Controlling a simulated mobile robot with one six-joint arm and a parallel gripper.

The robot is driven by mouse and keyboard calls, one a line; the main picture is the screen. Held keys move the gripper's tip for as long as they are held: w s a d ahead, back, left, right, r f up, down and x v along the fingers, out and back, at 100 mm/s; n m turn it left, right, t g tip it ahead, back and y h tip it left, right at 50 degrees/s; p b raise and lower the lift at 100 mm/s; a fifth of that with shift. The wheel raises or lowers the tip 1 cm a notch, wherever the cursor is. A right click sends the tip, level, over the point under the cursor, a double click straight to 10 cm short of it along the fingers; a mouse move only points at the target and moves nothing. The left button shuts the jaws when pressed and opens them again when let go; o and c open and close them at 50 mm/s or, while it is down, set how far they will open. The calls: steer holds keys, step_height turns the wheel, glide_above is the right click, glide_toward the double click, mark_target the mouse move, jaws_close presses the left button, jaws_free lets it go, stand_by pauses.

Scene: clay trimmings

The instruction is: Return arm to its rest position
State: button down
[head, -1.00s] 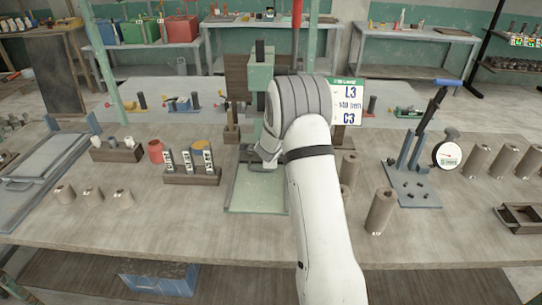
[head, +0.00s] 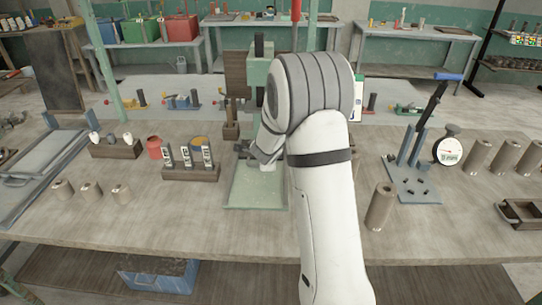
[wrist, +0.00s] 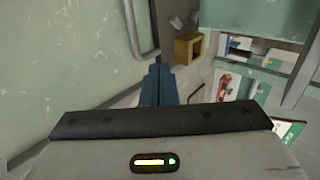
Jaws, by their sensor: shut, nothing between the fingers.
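My gripper (wrist: 159,72) shows in the wrist view as two blue fingers closed together, with nothing between them. In the head view my white arm reaches over the workbench (head: 130,228) from the front edge and bends at its grey joint. Its hand end lies to the left of that joint, in front of the green press (head: 258,187); the fingertips cannot be made out there. The wrist view is tilted and shows a pale green surface (wrist: 60,60) close on the left.
A wooden block with upright labelled pieces (head: 190,173) stands left of the press. A blue-grey lever stand (head: 413,187) with a round dial gauge (head: 448,150) stands to the right, near several brown cylinders (head: 479,156).

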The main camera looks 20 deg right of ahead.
steer(key=s+a+r+n+g+y, duration=0.1)
steer(key=s+a+r+n+y, duration=0.1)
steer(key=s+a+r+n, duration=0.5)
steer(key=s+a+r+n+y, duration=0.3)
steer(key=s+r+n, duration=0.15)
steer(key=s, duration=0.35)
steer(key=s+r+n+g+h, duration=0.1)
steer(key=s+n, duration=0.4)
steer(key=s, duration=0.6)
steer(key=s+d+r+n+g, duration=0.1)
steer(key=s+n+g, duration=0.3)
steer(key=s, duration=0.8)
steer(key=shift+s+d+r+n+h, duration=0.15)
steer(key=shift+r+n+h, duration=0.2)
steer(key=shift+n, duration=0.4)
